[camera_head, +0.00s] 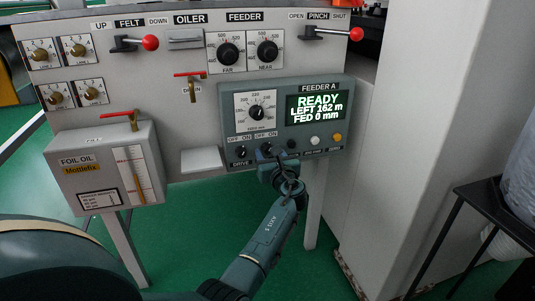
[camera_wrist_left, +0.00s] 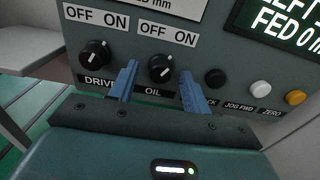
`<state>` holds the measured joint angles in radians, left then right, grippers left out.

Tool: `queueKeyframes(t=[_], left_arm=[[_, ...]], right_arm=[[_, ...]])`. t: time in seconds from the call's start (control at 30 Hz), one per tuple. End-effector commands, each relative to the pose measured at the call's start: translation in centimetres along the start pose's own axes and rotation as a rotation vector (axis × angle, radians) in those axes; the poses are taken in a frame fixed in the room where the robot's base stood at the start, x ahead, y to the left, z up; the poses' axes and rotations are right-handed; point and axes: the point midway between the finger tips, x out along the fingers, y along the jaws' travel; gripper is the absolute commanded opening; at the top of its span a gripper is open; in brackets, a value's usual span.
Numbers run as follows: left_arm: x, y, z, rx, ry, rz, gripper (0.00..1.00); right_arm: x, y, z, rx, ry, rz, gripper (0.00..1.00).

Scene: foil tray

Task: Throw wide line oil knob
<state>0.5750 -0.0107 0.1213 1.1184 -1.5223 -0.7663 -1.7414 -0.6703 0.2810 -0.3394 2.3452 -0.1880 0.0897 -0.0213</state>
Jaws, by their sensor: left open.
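The feeder panel in the head view has a black OIL knob (camera_head: 266,149) under an OFF/ON label. In the left wrist view the OIL knob (camera_wrist_left: 161,68) shows a white pointer mark tilted to the upper right. My left gripper (camera_head: 272,165) is at the panel's lower edge, just below the knob. In the left wrist view my left gripper (camera_wrist_left: 160,77) is open, one blue finger on each side of the knob. I cannot tell if the fingers touch it. My right gripper is not in view.
The DRIVE knob (camera_wrist_left: 95,53) is close to the left finger. A black button (camera_wrist_left: 215,78), a white button (camera_wrist_left: 260,90) and a yellow button (camera_wrist_left: 294,97) are to the right. The display (camera_head: 317,108) reads READY. A foil oil box (camera_head: 86,180) stands at left.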

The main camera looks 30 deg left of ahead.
Motion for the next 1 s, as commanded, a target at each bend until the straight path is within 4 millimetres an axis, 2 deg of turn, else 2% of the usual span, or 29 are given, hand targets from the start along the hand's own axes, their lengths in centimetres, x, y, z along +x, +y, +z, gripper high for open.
queueKeyframes(t=[0.27, 0.8, 1.0], left_arm=[[-0.01, -0.02, 0.03, 0.000, 0.000, 0.000, 0.48], [0.00, -0.01, 0.00, 0.001, 0.000, 0.000, 0.04], [0.01, 0.00, -0.01, -0.010, -0.001, 0.000, 0.04]], right_arm=[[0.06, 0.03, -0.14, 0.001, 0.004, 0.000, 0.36], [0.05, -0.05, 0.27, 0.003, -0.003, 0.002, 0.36], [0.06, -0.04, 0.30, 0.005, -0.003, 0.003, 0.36]])
